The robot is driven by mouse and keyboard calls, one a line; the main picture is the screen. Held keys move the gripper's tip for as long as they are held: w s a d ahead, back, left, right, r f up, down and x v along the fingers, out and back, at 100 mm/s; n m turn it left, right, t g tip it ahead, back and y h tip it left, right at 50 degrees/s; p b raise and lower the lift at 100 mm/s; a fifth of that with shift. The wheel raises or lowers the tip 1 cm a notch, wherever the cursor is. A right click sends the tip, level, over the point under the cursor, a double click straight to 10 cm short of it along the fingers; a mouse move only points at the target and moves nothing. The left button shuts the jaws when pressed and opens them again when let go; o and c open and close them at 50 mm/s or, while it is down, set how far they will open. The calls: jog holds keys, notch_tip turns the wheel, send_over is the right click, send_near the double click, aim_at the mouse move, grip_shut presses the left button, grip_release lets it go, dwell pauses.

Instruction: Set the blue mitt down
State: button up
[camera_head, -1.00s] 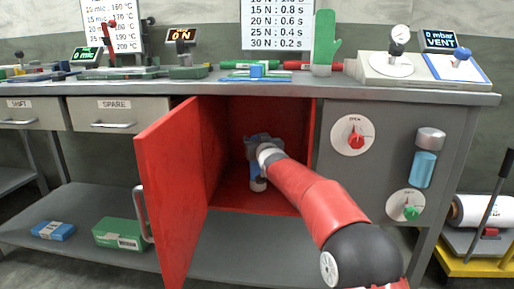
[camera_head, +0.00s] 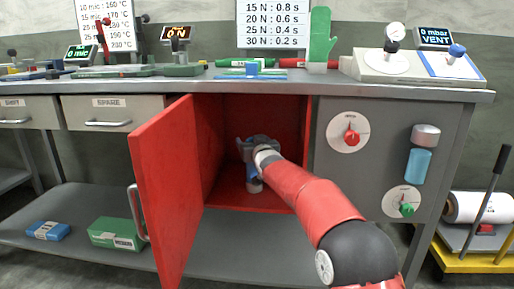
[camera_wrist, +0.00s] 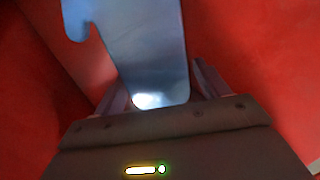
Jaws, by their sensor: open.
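The blue mitt (camera_head: 254,183) is inside the red cupboard, low and close to its floor; my gripper hides its upper part. In the wrist view the mitt (camera_wrist: 150,50) is a smooth blue shape with its thumb to the left and a bright glint near its lower edge. My gripper (camera_wrist: 160,85) is open, with one finger on each side of the mitt. I cannot tell whether a finger touches it. In the head view my gripper (camera_head: 256,152) reaches into the cupboard over the mitt.
The red cupboard door (camera_head: 168,190) stands open on the left, and the cupboard walls (camera_wrist: 270,60) are close around my gripper. Dials (camera_head: 347,132) are on the panel to the right.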

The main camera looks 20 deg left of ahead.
jog(key=b+v, duration=0.1)
jog(key=v, duration=1.1)
